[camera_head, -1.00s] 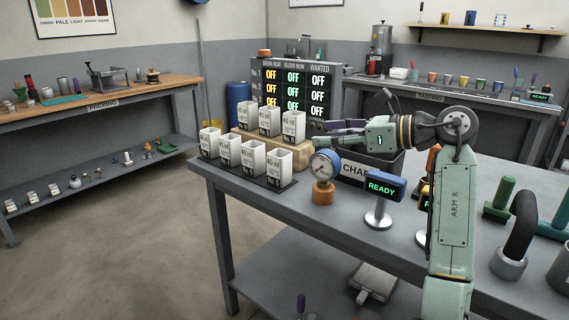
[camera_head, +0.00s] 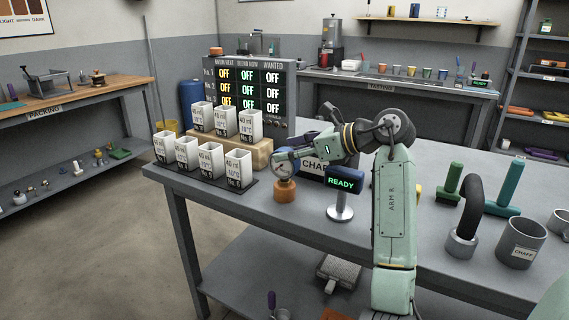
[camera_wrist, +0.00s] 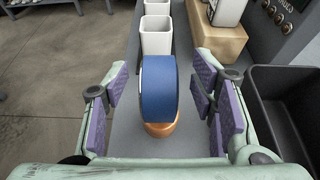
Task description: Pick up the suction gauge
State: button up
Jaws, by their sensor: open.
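The suction gauge (camera_head: 284,186) stands upright on the bench, with a round dial in a blue case and an orange-brown base. The wrist view shows the blue rim of the gauge (camera_wrist: 159,88) edge-on, with part of its base below. My gripper (camera_head: 290,156) is open at the gauge's upper part and partly covers it in the head view. In the wrist view, the purple finger pads of my gripper (camera_wrist: 160,98) are on either side of the gauge, with a visible gap on each side.
White cups (camera_head: 209,160) stand in rows behind the gauge, some on a wooden block (camera_head: 256,158). A READY display (camera_head: 341,183) stands to the right of the gauge. A dark chaff bin (camera_wrist: 285,105) is close on the right in the wrist view.

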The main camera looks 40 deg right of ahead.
jog(key=shift+x, duration=1.1)
jog(key=shift+c, duration=0.4)
jog(key=shift+r, duration=0.1)
grip_shut()
